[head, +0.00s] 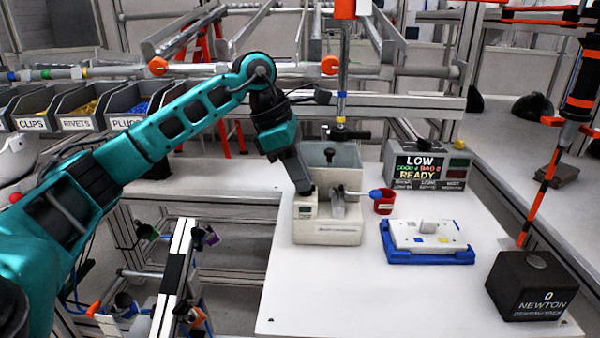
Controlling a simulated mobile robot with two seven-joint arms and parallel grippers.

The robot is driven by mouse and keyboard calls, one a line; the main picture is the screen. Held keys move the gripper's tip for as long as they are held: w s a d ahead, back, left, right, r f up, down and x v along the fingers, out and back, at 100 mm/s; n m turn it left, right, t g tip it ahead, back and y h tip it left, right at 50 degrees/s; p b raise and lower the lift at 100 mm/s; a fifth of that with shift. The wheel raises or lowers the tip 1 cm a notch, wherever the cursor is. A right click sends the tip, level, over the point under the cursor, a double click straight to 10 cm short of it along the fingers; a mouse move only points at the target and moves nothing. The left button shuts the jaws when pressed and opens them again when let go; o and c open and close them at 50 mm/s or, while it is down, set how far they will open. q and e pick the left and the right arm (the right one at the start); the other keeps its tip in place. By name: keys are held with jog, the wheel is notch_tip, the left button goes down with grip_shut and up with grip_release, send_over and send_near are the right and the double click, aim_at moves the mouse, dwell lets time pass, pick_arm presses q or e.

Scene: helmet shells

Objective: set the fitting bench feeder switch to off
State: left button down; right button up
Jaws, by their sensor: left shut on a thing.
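The fitting bench feeder (328,232) is a beige box with a clear hopper on top, standing on the white bench (380,300). A small green label shows at its upper left front. My left gripper (304,191) reaches down from the left to the feeder's upper left corner, just above that label. It is shut on what seems to be the feeder switch, which its fingers hide. I cannot tell which way the switch is set. My right gripper is not in view.
Right of the feeder are a red cup (384,206), a blue tray (428,257) with a white plate on it, and a black "NEWTON" block (526,287). A display box (427,168) reading "LOW" and "READY" stands behind. The front of the bench is clear.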

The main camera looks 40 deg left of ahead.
pick_arm(q)
jog(key=c, duration=1.2)
grip_release()
